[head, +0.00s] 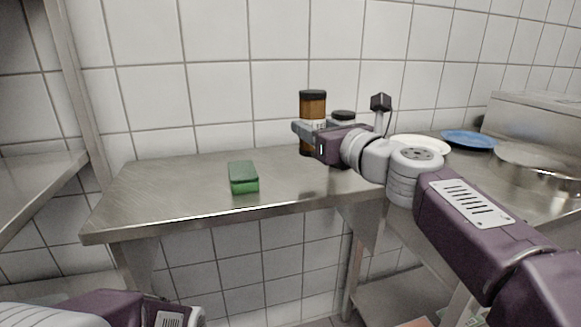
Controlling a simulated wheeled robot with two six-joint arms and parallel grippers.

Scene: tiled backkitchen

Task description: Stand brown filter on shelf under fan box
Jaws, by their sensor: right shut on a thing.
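I cannot make out a fan box in this view.
A green sponge-like block (243,178) lies on the steel shelf (180,190). A white plate (421,143), a blue plate (467,140) and a steel pan (545,170) are at right. The shelf's left part is clear.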

